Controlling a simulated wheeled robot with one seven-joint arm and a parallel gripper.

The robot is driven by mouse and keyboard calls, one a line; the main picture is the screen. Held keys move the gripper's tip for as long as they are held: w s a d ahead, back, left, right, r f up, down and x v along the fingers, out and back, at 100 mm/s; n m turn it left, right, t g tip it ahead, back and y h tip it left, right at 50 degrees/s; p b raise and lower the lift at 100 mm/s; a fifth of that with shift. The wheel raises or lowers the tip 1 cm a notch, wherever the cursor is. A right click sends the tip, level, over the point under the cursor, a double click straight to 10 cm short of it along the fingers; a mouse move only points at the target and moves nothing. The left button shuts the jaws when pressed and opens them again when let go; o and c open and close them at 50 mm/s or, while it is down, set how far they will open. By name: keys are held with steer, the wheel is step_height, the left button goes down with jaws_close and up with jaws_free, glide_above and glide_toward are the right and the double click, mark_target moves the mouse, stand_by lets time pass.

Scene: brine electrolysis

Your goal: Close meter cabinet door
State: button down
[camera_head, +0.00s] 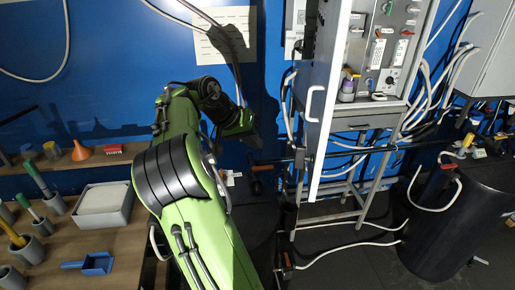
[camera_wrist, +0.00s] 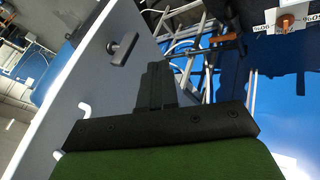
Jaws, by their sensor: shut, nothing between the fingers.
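The meter cabinet door (camera_head: 328,85) stands open in the head view, seen almost edge-on, with a white bar handle (camera_head: 311,104) on its left side. To its right are the cabinet's panel and instruments (camera_head: 385,55). My gripper (camera_head: 253,139) is left of the door, apart from it, partly hidden by my wrist. In the wrist view my gripper (camera_wrist: 155,82) is shut and empty. The pale door (camera_wrist: 105,85) slants along its left side there, with a dark latch-like handle (camera_wrist: 123,48) and a white handle (camera_wrist: 84,108). I cannot tell the exact gap to the door.
Cables and a metal stand (camera_head: 350,190) are below the cabinet. A black drum (camera_head: 455,225) stands at the right. The wooden bench (camera_head: 105,250) at the left holds a grey tray (camera_head: 122,212), a blue scoop (camera_head: 95,265) and several holders. A blue wall (camera_head: 110,90) is behind.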

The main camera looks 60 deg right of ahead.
steer(key=s+d+f+b, duration=0.1)
steer(key=s+d+f, duration=0.5)
steer(key=d+f, duration=0.1)
steer(key=shift+s+f+b, duration=0.2)
steer(key=shift+f+b, duration=0.15)
steer(key=shift+f, duration=0.05)
